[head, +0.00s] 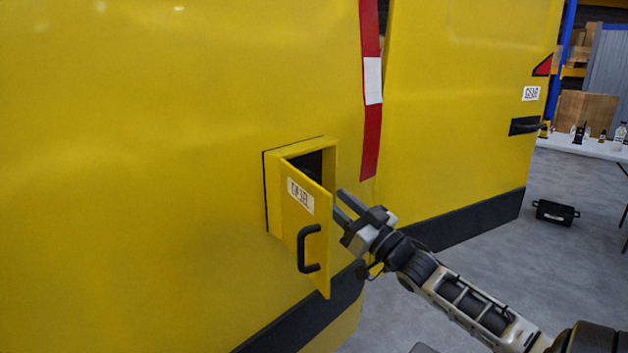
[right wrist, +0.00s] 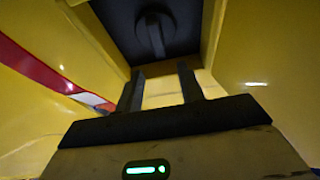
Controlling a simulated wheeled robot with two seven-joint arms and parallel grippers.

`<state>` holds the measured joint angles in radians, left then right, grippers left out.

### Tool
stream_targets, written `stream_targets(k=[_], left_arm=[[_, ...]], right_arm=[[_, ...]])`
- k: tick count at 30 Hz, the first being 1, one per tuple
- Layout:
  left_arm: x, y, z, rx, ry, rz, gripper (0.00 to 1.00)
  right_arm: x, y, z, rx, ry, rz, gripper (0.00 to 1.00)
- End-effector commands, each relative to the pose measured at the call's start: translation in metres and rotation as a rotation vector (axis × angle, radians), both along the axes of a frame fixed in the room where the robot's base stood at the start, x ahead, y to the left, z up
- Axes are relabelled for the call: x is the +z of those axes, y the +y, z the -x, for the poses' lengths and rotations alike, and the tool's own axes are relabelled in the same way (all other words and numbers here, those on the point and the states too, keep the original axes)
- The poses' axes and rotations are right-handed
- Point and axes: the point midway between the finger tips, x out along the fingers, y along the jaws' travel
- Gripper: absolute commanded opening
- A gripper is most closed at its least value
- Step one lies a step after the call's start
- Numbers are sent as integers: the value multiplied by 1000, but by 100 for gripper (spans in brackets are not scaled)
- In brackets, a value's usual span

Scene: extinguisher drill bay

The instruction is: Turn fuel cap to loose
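The yellow fuel flap (head: 308,225) stands open on the vehicle's side, with a black handle and a white label. Behind it is a recess (head: 310,162) with a dark inside; the cap is hidden in the head view. In the right wrist view a dark round fuel cap (right wrist: 152,36) with a raised grip bar sits in the recess, beyond the fingertips. My right gripper (head: 339,202) is at the right of the flap, pointing toward the recess. In the right wrist view its fingers (right wrist: 160,68) are apart with nothing between them. My left gripper is out of view.
The yellow vehicle side (head: 150,190) fills the left and middle. A red and white stripe (head: 371,90) runs down it above my right gripper. Farther right are a black case (head: 556,212) on the grey floor and a white table (head: 585,146) with small items.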

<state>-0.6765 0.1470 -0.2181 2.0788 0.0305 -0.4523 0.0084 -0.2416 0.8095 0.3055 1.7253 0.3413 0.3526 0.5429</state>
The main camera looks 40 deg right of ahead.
Motion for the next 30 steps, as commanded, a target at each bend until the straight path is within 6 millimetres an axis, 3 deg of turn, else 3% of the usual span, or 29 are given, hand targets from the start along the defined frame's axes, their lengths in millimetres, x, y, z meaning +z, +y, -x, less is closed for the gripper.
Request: stream_targets(k=[6, 12, 25, 30], left_arm=[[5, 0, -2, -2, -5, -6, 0], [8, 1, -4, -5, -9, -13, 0], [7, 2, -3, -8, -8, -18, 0], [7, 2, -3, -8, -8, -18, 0]], right_arm=[[18, 3, -38, -1, -3, -1, 38], [26, 5, -60, -1, -2, -1, 38], [28, 6, -68, 0, 1, 1, 38], [28, 6, -68, 0, 1, 1, 0]])
